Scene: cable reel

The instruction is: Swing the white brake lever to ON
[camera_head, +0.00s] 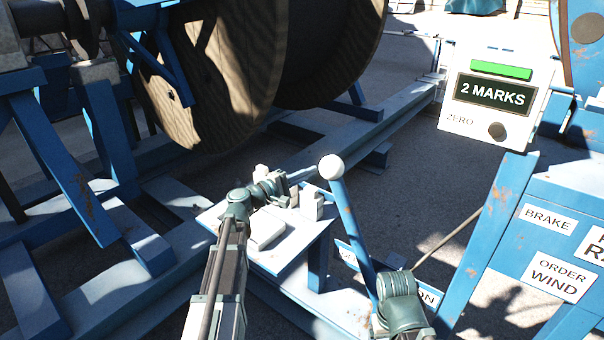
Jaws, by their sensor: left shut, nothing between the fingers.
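The brake lever is a blue rod (352,222) with a white ball knob (331,167) on top. It stands tilted, its top leaning to the left. Its foot is hidden behind my right arm. An ON label (430,297) lies low to the right of the rod, partly covered by my right arm. Another label left of the rod is mostly hidden. My left gripper (305,177) is shut and empty, just left of the knob, with a small gap seeming to show. My right gripper is not in view; only a part of my right arm shows at the bottom.
A blue bench with a pale top (268,235) lies under my left gripper, with small white blocks (311,204) on it. A large wooden reel (215,75) stands behind. A counter box (490,95) reads 2 MARKS. A blue panel (520,250) with BRAKE and ORDER WIND labels stands right.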

